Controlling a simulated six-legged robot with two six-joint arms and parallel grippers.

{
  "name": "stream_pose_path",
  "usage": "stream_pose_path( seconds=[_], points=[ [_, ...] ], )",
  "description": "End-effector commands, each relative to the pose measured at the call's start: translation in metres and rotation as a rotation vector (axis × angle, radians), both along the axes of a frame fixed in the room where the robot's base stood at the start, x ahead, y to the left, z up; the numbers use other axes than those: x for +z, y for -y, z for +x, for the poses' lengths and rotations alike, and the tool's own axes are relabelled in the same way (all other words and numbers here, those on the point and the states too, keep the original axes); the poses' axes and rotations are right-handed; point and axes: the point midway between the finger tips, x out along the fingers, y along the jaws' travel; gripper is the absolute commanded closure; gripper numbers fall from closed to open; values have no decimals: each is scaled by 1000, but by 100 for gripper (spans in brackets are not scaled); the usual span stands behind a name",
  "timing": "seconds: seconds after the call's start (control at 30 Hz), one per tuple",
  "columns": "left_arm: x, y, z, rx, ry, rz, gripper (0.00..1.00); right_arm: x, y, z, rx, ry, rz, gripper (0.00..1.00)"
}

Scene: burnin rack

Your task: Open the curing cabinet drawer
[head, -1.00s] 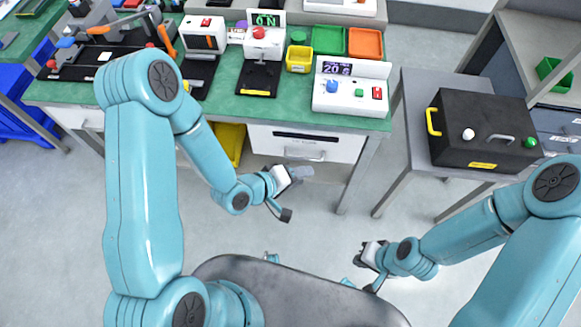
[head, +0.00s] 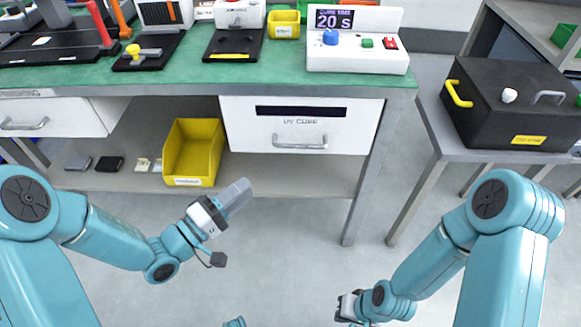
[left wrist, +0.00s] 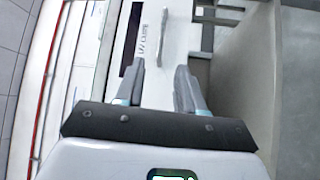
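The curing cabinet drawer (head: 260,135) is a white front under the green bench, labelled "UV CURE", with a dark slot and a grey bar handle (head: 300,142). It looks shut. My left gripper (head: 238,193) is in front of and below the drawer, to the left of the handle and apart from it. In the left wrist view the two fingers (left wrist: 160,88) are parted with nothing between them, and the handle (left wrist: 163,36) shows beyond them. My right gripper (head: 340,310) is low near the bottom of the head view, far from the drawer; its fingers are too small to read.
A yellow bin (head: 193,152) sits on the lower shelf left of the drawer. Another white drawer (head: 50,117) is further left. A white timer box (head: 356,45) stands on the bench above. A black case (head: 515,105) rests on a grey table at right. The floor in front is clear.

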Motion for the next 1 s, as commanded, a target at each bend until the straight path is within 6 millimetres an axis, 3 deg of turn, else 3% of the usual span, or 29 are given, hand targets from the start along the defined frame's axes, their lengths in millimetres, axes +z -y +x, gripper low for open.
stream_pose_path(
  seconds=[0.27,0.7,1.0],
  points=[
    [0,22,20,-4,4,1,62,-9,1,1,-4,3,-1,100],
    [12,91,89,2,3,1,62,-27,5,5,-20,9,-4,100],
    [17,112,110,5,-1,1,62,-32,6,6,-24,11,-4,100]
  ],
)
